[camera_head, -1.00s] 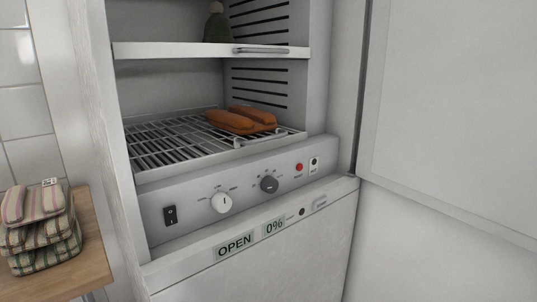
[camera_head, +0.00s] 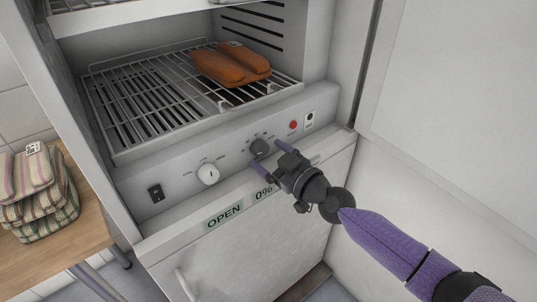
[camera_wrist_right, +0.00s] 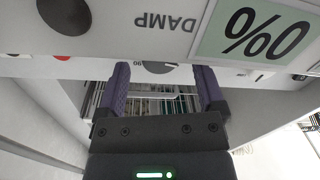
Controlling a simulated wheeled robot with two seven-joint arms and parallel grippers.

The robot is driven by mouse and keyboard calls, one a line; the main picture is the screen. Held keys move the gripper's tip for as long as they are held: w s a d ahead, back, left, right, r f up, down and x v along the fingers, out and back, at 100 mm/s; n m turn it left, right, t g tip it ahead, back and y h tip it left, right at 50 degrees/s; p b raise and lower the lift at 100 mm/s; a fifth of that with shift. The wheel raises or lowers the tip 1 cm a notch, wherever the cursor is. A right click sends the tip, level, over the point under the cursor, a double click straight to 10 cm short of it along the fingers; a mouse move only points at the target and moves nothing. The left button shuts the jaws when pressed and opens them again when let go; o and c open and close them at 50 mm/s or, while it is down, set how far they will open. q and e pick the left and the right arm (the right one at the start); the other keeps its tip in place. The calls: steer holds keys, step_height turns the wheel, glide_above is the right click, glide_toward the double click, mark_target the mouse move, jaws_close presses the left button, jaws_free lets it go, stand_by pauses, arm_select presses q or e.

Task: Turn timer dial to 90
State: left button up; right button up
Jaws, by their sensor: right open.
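The control panel carries a dark grey dial (camera_head: 259,147) and a white dial (camera_head: 208,174); their markings are too small to read in the head view, so I cannot tell which is the timer. My right gripper (camera_head: 271,156) is open in front of the dark dial, its purple fingers on either side of it. Whether they touch it is unclear. My left gripper is out of view.
Above the panel is a wire rack (camera_head: 140,100) with orange-brown items (camera_head: 230,66). The panel has a black switch (camera_head: 156,193) and a red button (camera_head: 293,125). Below is a door with an OPEN label (camera_head: 224,216). Folded cloths (camera_head: 30,195) lie on a wooden table at left.

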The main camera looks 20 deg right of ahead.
steer(key=shift+w+a, duration=0.15)
steer(key=shift+w, duration=0.2)
steer(key=shift+c, duration=1.1)
jaws_close()
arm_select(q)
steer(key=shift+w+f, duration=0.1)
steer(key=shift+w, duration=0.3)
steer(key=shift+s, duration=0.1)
